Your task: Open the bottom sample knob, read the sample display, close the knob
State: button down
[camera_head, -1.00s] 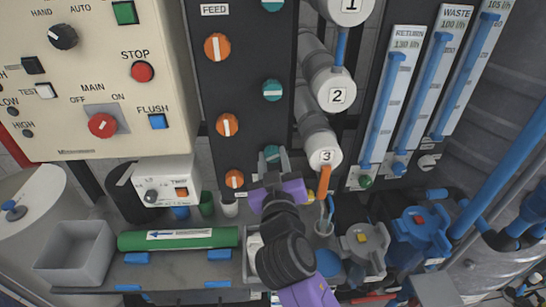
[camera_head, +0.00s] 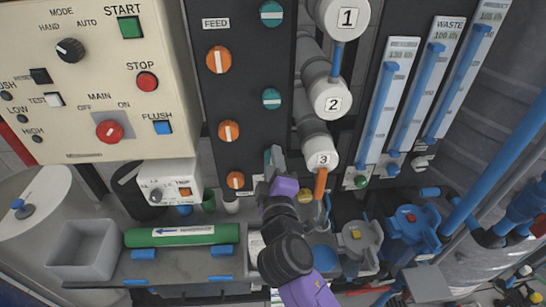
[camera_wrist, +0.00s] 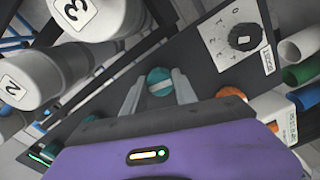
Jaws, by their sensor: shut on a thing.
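The bottom sample knob is teal with a pale bar across its face. It sits low on the dark panel, and the wrist view shows it (camera_wrist: 160,80) between the two grey fingers of my gripper (camera_wrist: 160,92). My gripper is shut on the knob, one finger on each side. In the head view my gripper (camera_head: 272,165) covers nearly all of the knob at the panel's lower end. Two more teal knobs, a middle one (camera_head: 271,98) and a top one (camera_head: 271,13), stand above it. I cannot pick out a sample display reading in either view.
An orange knob (camera_head: 235,180) is close left of my gripper. White housing 3 (camera_head: 321,158) and its orange pipe (camera_head: 320,184) are close on the right. A white box (camera_head: 170,186) with a dial, a green cylinder (camera_head: 183,235) and a grey bin (camera_head: 84,250) lie left.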

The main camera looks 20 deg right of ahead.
jog(key=shift+n+p, duration=0.45)
jog(key=shift+n, duration=0.65)
jog(key=c, duration=1)
grip_release()
jog(key=shift+o, duration=0.2)
jog(key=shift+s, duration=0.1)
jog(key=b+v, duration=0.1)
jog(key=v, duration=0.6)
jog(key=shift+s+a+b, duration=0.15)
jog(key=shift+s+b, duration=0.15)
jog(key=shift+b, duration=0.1)
